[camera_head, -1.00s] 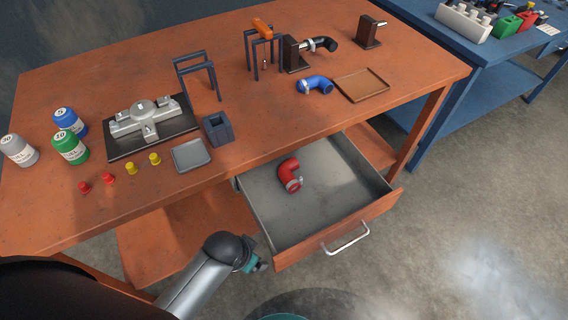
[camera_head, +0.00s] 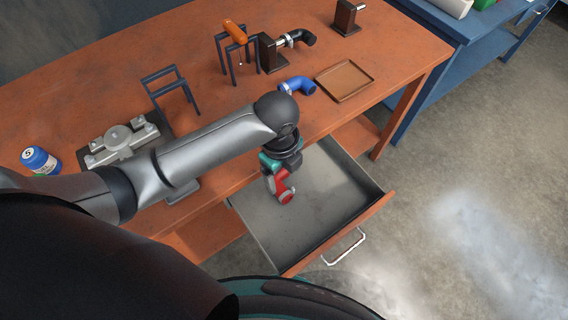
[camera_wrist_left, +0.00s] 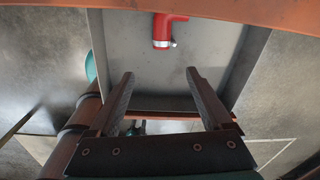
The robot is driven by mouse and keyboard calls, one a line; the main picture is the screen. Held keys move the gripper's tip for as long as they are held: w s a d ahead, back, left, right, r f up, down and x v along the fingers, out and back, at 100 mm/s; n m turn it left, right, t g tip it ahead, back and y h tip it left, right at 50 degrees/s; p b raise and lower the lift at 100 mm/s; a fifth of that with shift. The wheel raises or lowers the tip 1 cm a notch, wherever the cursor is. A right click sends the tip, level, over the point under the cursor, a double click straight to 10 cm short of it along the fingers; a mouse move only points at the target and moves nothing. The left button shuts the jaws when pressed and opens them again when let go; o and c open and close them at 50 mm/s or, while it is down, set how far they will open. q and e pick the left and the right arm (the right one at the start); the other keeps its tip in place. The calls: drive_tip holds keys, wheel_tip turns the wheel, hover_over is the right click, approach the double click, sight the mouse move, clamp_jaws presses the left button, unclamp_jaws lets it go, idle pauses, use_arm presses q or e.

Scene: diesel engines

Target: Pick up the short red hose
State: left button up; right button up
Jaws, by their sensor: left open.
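The short red hose (camera_head: 286,194) lies in the open drawer, partly hidden behind my left gripper in the head view. It is a bent red tube with a light metal clamp at one end. In the left wrist view the red hose (camera_wrist_left: 163,30) shows at the top, ahead of the fingertips and apart from them. My left gripper (camera_head: 271,183) hangs over the drawer near the hose. In the left wrist view the left gripper (camera_wrist_left: 160,74) has its fingers spread with nothing between them. My right gripper is not in view.
The drawer (camera_head: 325,222) is pulled out of the orange workbench (camera_head: 215,60) and is otherwise empty. A blue hose (camera_head: 297,86) and a brown tray (camera_head: 345,81) lie on the bench above it. My left arm covers part of the bench.

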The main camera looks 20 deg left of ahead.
use_arm(q)
drive_tip(key=w+a+m, duration=0.1)
drive_tip(key=w, duration=0.1)
drive_tip(key=b, duration=0.3)
hover_over(282, 190)
drive_tip(key=shift+y, duration=0.3)
drive_tip(key=f, duration=0.8)
drive_tip(key=shift+s+f, duration=0.2)
drive_tip(key=shift+s, duration=0.1)
drive_tip(key=shift+f, duration=0.8)
drive_tip(key=f, duration=0.1)
drive_tip(key=f+b, duration=0.1)
drive_tip(key=f, duration=0.1)
drive_tip(key=f+b, duration=0.1)
drive_tip(key=shift+w+f, duration=0.3)
drive_tip(key=shift+f, duration=0.1)
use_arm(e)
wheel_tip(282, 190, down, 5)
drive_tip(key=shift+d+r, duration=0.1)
use_arm(q)
drive_tip(key=shift+c, duration=0.2)
clamp_jaws()
drive_tip(key=shift+r, duration=0.1)
